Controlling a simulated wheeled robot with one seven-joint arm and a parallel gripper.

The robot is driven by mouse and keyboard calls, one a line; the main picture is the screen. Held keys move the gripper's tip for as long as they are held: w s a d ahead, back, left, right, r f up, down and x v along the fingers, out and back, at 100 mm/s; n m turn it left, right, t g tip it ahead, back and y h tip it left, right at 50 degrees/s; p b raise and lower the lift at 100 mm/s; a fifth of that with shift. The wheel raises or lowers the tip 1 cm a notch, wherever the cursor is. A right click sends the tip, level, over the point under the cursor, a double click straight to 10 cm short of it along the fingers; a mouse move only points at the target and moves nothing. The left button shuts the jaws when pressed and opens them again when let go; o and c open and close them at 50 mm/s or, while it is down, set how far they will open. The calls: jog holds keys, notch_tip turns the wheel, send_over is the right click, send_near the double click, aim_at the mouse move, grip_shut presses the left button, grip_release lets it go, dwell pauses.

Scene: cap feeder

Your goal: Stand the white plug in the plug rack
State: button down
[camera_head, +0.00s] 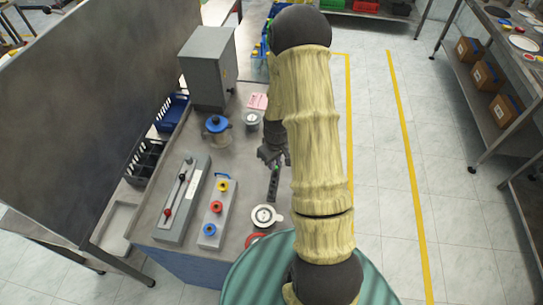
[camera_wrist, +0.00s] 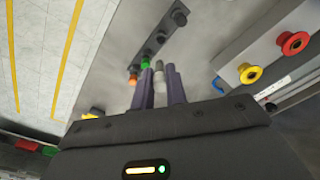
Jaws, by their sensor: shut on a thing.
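My gripper (camera_wrist: 158,85) is shut on the white plug (camera_wrist: 159,76), which shows pale between the two dark fingers in the wrist view. The plug rack (camera_wrist: 158,40) is a dark narrow bar just beyond the fingertips. A green plug (camera_wrist: 145,61) and an orange plug (camera_wrist: 132,70) stand at its near end, and dark round sockets show farther along it. In the head view, my gripper (camera_head: 274,156) hangs over the bench at the far end of the rack (camera_head: 273,186). There the white plug is hidden. I cannot tell whether its tip touches the rack.
A pale box with yellow, red and blue knobs (camera_head: 215,215) stands left of the rack, with a grey lever box (camera_head: 182,200) beyond it. A round white-topped item (camera_head: 266,217) sits at the rack's near end. A blue-topped fixture (camera_head: 216,125) and grey cabinet (camera_head: 208,68) stand farther back.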

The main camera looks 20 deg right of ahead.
jog(key=shift+s+a+f+b, duration=0.1)
jog(key=shift+s+f+b, duration=0.05)
jog(key=shift+f+b, duration=1.25)
jog(key=shift+s+a+f+b, duration=0.1)
jog(key=shift+f+b, duration=0.85)
jog(key=shift+f, duration=0.85)
jog(key=shift+s, duration=0.15)
jog(key=shift+d+f, duration=0.1)
jog(key=shift+f, duration=0.05)
jog(key=shift+s, duration=0.1)
jog(key=shift+f+b, duration=0.95)
jog(key=shift+f, duration=0.1)
